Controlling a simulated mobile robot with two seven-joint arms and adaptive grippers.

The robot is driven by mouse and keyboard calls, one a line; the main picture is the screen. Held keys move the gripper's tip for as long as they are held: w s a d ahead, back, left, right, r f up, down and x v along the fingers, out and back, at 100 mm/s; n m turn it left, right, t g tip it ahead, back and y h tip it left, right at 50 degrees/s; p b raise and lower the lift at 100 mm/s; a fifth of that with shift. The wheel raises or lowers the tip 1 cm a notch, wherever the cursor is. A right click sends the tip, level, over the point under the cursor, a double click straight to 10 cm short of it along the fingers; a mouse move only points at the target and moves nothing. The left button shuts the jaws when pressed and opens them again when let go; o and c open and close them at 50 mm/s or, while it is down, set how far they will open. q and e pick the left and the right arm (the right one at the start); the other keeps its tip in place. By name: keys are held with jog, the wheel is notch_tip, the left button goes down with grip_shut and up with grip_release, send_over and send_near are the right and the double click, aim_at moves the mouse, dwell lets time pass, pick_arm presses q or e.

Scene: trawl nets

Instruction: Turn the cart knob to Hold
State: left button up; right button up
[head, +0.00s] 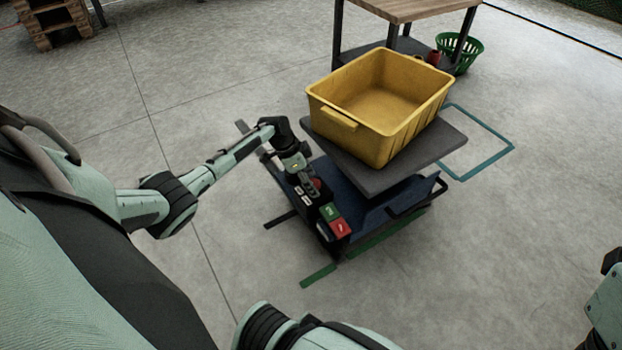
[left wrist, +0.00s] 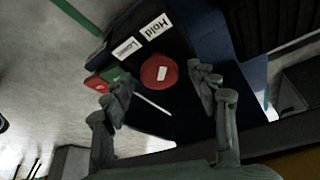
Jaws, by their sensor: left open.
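The cart (head: 345,185) is dark blue, with a black control panel at its near left end. A red round knob (left wrist: 160,70) with a small white mark sits on the panel; it also shows, partly hidden, in the head view (head: 317,184). A white "Hold" label (left wrist: 157,27) and another white label, seemingly "Lower" (left wrist: 126,47), lie beyond the knob in the left wrist view. My left gripper (left wrist: 165,97) is open, its fingers on either side of the knob's near side. Contact cannot be told. My right gripper is out of view.
A green block (head: 329,212) and a red block (head: 340,228) sit on the panel's near end. A yellow bin (head: 435,112) stands on the cart's grey platform (head: 385,180). A wood-topped table (head: 410,8) and green basket (head: 468,50) stand behind.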

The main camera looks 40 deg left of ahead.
pick_arm(q)
jog(key=v, duration=1.2)
